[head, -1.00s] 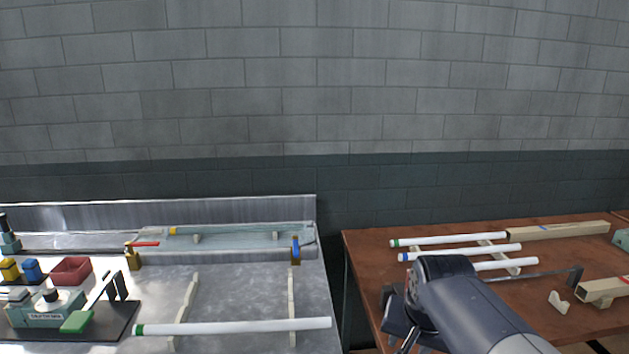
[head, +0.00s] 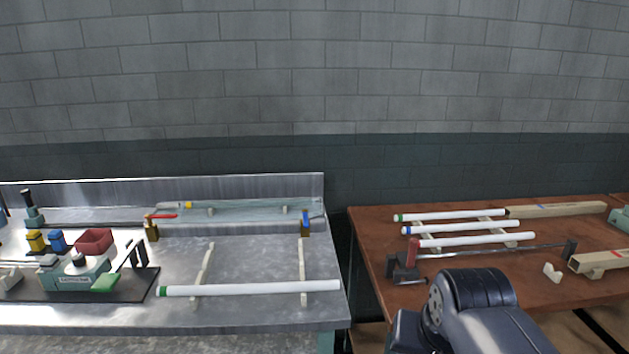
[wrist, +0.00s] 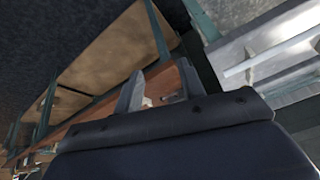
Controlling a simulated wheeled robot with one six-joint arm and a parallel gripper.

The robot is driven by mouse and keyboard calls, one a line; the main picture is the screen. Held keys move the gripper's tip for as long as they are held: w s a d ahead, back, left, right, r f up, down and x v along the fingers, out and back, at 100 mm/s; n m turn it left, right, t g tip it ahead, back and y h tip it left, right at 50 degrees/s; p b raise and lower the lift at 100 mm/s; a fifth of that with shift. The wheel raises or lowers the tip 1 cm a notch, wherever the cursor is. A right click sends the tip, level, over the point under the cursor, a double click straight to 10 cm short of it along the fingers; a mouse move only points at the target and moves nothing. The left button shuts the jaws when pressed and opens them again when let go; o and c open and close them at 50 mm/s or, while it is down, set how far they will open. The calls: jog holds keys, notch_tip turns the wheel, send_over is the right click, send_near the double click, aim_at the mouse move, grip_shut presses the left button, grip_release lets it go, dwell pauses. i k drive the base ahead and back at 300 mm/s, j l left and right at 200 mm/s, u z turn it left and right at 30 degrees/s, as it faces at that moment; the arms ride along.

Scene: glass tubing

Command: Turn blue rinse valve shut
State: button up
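The blue rinse valve (head: 305,222) is at the front right corner of the glass trough on the metal bench in the head view. Its blue handle stands roughly upright in the picture above a brass body. A second valve with a red handle (head: 162,216) is at the trough's left, its handle lying sideways. My gripper (wrist: 160,84) shows in the wrist view with two fingers apart and nothing seen between them. It is away from the blue valve, and my arm is at the lower right of the head view. The fingertips are hidden in the head view.
The metal bench (head: 250,255) bears a white tube with a green end (head: 240,289) on two rests. A burner set and red bin (head: 94,241) are at left. A brown table (head: 470,285) with several tubes stands right, across a narrow gap.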

aim_at(305, 216)
jog(key=l, duration=0.15)
jog(key=i+j, duration=0.1)
jog(key=i, duration=0.4)
jog(key=i+j+u, duration=0.15)
jog(key=i, duration=0.35)
